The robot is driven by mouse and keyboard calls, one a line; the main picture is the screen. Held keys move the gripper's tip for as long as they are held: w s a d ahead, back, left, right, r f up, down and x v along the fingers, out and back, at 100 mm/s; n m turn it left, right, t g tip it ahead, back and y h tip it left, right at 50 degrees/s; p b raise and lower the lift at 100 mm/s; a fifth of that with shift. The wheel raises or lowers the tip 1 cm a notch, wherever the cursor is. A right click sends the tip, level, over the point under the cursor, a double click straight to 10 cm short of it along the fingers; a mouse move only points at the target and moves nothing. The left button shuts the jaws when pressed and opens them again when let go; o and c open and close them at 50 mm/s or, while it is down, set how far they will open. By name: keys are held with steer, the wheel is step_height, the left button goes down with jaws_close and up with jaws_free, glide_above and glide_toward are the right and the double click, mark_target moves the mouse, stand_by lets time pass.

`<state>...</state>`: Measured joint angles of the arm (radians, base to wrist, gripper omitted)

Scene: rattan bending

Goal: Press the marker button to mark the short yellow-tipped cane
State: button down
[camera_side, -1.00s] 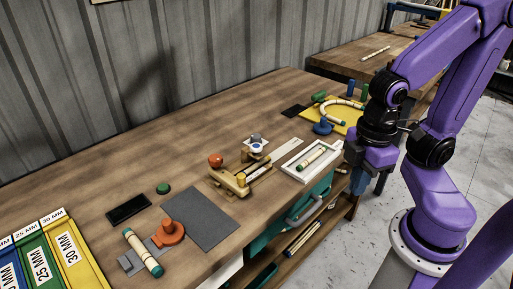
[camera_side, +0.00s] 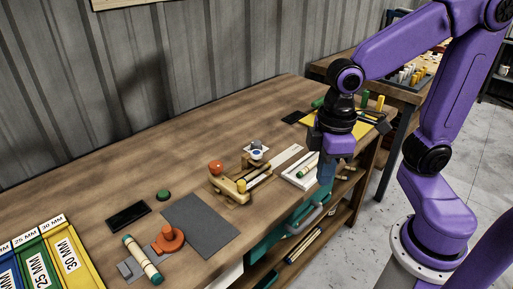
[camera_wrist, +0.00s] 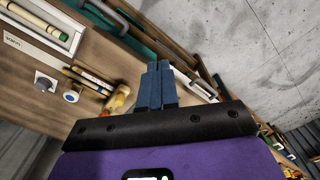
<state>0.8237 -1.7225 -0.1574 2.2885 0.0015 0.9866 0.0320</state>
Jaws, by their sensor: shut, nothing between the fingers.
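A wooden jig (camera_side: 232,188) with a red knob (camera_side: 215,167) stands mid-bench; a yellow end (camera_side: 241,185) shows on it, and I cannot tell whether it is the short cane's tip. Just behind the jig is a blue-and-white button (camera_side: 256,154), perhaps the marker button; it also shows in the wrist view (camera_wrist: 71,96). A green button (camera_side: 163,194) sits farther left. My gripper (camera_side: 326,182) has its blue fingers together and empty, pointing down by the bench's front edge, right of the jig and button. The fingers also show in the wrist view (camera_wrist: 158,66).
A white tray (camera_side: 287,178) with a green-ended cane lies beside my gripper.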

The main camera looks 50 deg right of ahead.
steer(key=w+r+m, duration=0.3)
steer(key=w+m, duration=0.2)
steer(key=w, duration=1)
steer(key=m, duration=0.5)
glide_above(258, 153)
steer(key=shift+w, duration=0.2)
step_height(258, 153, down, 14)
steer(key=shift+s+f, duration=0.1)
steer(key=shift+f, duration=1.05)
